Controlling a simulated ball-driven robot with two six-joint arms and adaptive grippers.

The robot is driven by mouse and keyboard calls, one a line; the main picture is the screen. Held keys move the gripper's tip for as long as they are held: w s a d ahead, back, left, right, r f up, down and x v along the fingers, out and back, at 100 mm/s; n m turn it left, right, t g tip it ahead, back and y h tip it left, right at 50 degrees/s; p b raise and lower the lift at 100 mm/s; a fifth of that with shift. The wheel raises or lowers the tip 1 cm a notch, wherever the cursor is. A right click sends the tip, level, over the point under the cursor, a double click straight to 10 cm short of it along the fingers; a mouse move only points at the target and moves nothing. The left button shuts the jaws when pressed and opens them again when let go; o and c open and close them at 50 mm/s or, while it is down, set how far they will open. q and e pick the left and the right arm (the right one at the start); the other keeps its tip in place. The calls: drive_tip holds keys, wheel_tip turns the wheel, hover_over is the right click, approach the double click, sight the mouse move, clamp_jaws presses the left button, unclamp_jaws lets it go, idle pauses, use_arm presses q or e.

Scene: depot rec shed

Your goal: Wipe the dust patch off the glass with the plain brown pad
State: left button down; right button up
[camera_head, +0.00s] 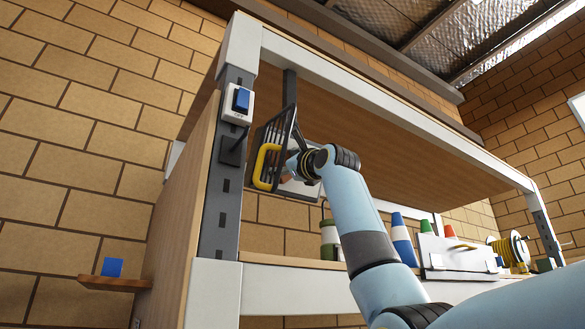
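My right gripper (297,166) is at the end of the light blue arm that comes in from the lower right. It is up beside a black wire guard (272,150) with a yellow handle (262,167), under the upper board of the rack. A small brown patch (287,179) shows by the fingertips; I cannot tell whether it is the brown pad or held. A pale grey panel (298,189) shows behind the guard and gripper, possibly the glass. No dust patch can be made out. My wrist hides part of this area. My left gripper is not in view.
A blue block (112,267) sits on a small wall ledge (105,282) at left. A blue switch (241,99) is on the rack post. The lower shelf holds a green-and-white canister (328,240), coloured cones (402,238), a white case (455,258) and a yellow reel (512,249).

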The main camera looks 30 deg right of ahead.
drive_tip(key=shift+a, duration=0.4)
drive_tip(key=shift+d, duration=0.1)
drive_tip(key=shift+d, duration=0.1)
drive_tip(key=shift+d+r, duration=0.2)
drive_tip(key=shift+d, duration=0.5)
drive_tip(key=shift+w+d+f, duration=0.15)
drive_tip(key=shift+d+f, duration=0.05)
drive_tip(key=shift+d, duration=1.05)
drive_tip(key=d+p, duration=0.2)
drive_tip(key=d, duration=0.5)
drive_tip(key=shift+w+d, duration=0.25)
